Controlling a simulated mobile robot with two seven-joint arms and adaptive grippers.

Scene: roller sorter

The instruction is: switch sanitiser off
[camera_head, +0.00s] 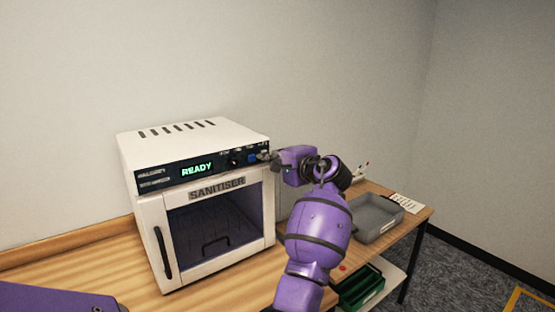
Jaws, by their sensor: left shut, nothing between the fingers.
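The sanitiser (150,222) is a white box-shaped machine on the wooden bench, with its dark-windowed door shut. Its dark front panel shows the green word READY on the display (197,168). A dark knob and a blue button (252,157) are at the panel's right part. My left gripper (268,158) is shut and empty at the panel's right end, just right of the blue button. I cannot tell whether it touches the panel. The gripper and arm cover what lies behind them. My right gripper is not in view.
A grey tray (378,224) sits on the bench right of my arm, with a white paper (405,203) beside it. A green crate (362,285) is on a lower shelf. Bare bench top (60,265) shows left of the sanitiser. A wall stands close behind.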

